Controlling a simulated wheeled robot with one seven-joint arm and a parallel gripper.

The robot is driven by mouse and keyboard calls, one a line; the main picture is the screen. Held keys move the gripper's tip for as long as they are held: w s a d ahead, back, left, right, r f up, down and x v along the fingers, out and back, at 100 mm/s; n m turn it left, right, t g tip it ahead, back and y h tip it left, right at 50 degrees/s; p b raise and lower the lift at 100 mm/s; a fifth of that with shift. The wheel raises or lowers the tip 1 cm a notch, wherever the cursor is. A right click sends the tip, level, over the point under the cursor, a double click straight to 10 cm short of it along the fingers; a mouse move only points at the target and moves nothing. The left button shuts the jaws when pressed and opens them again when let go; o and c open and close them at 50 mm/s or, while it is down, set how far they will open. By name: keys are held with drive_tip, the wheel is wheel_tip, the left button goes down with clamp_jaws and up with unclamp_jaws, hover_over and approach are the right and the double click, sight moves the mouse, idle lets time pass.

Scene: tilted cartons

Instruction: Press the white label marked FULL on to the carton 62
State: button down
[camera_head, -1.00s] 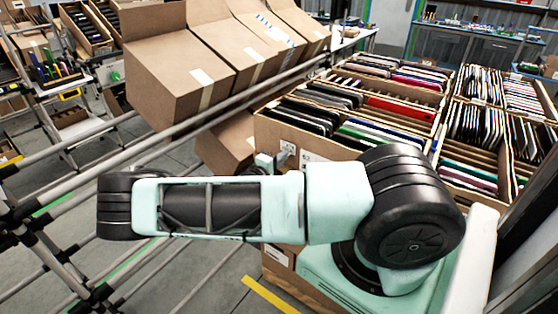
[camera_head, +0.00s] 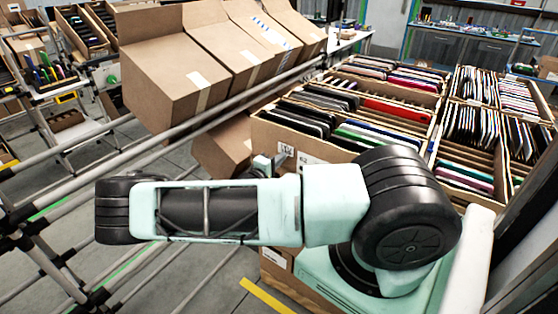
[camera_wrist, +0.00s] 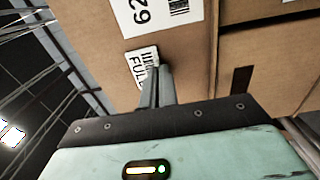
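The carton 62 (camera_wrist: 95,55) is brown, and its face fills much of the wrist view. A printed white label reading 62 with a barcode (camera_wrist: 185,12) is on that face. The white label marked FULL (camera_wrist: 136,62) is small and tilted, below and left of the 62 label. My gripper (camera_wrist: 157,72) is shut, its fingertips overlapping the right edge of the FULL label. The label seems held at the tips, right against the carton face; whether it touches flat I cannot tell. In the head view the label (camera_head: 286,149) shows left of the 62 print, with my arm hiding the carton face below.
Open cartons packed with folders and files (camera_head: 400,105) stand at the right. Several tilted brown cartons (camera_head: 165,85) rest on a pipe rack (camera_head: 235,105) at the left. Another carton (camera_head: 222,148) sits beneath the rack. Grey floor shows between the rack and carton 62.

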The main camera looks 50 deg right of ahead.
drive_tip(key=c, duration=1.6)
unclamp_jaws()
drive_tip(key=s+a+b, duration=0.1)
drive_tip(key=a+b, duration=0.6)
drive_tip(key=a, duration=1.6)
drive_tip(key=shift+s+a, duration=0.15)
drive_tip(key=shift+s, duration=0.25)
